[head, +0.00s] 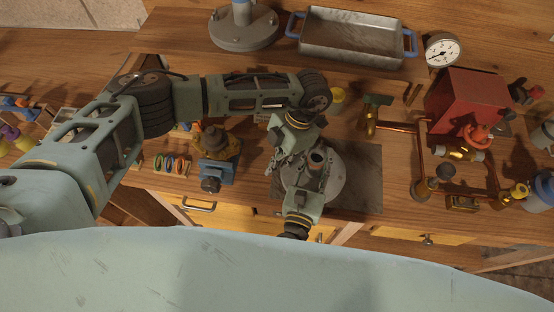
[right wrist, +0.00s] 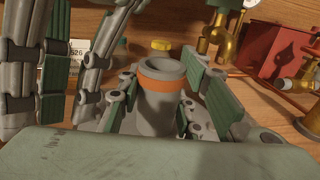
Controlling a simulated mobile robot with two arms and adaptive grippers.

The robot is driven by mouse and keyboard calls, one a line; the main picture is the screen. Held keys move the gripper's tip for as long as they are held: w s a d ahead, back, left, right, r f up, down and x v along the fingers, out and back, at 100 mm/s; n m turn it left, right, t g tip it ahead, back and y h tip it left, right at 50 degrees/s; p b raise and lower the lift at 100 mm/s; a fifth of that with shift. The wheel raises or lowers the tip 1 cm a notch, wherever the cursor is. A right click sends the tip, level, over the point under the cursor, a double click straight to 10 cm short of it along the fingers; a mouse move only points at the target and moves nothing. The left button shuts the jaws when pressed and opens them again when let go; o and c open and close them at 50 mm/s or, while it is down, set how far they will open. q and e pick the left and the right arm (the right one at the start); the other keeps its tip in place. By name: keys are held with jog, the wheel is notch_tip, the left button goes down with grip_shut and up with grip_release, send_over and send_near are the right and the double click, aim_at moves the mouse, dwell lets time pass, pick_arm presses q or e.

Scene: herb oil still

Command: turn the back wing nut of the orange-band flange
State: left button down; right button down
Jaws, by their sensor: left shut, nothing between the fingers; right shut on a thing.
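The orange-band flange shows in the right wrist view as a grey upright neck with an orange band (right wrist: 163,80). In the head view its dark open top (head: 318,157) rises over a round grey plate (head: 335,183). My right gripper (head: 314,178) comes from the front and is shut on the neck; its green-padded fingers (right wrist: 170,103) flank it in the wrist view. My left gripper (head: 281,158) is shut and empty just left of the neck; its fingers (right wrist: 88,55) fill the upper left of the wrist view. I cannot make out the back wing nut; the grippers hide much of the flange.
A dark square mat (head: 366,180) lies under the plate. A blue vise-like holder (head: 217,170) stands to the left. A red box (head: 465,100) with brass piping stands to the right. A metal tray (head: 352,42) and a gauge (head: 442,50) are at the back.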

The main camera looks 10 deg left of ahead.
pick_arm(q)
jog(key=shift+s+d+n+g+h, duration=0.15)
jog(key=shift+d+n+h, duration=0.1)
jog(key=shift+n, duration=0.55)
jog(key=shift+d+n+g+h, duration=0.15)
jog(key=shift+d+n, duration=0.1)
jog(key=shift+n, duration=0.55)
pick_arm(e)
jog(key=shift+a, duration=0.25)
pick_arm(q)
jog(key=shift+s+d+n+h, duration=0.1)
jog(key=shift+d+n+h, duration=0.15)
jog(key=shift+n, duration=0.6)
jog(key=shift+d+n+h, duration=0.2)
jog(key=shift+n+h, duration=0.05)
jog(key=shift+n, duration=0.6)
jog(key=shift+d+n+g, duration=0.2)
jog(key=shift+n+g, duration=0.1)
jog(key=shift+n, duration=0.1)
jog(key=shift+d, duration=0.15)
pick_arm(e)
jog(key=shift+d, duration=0.15)
pick_arm(q)
jog(key=shift+w, duration=0.85)
jog(key=s, duration=0.5)
jog(key=shift+a, duration=0.3)
jog(key=a+v, duration=0.1)
jog(key=v, duration=0.9)
jog(key=shift+d, duration=0.3)
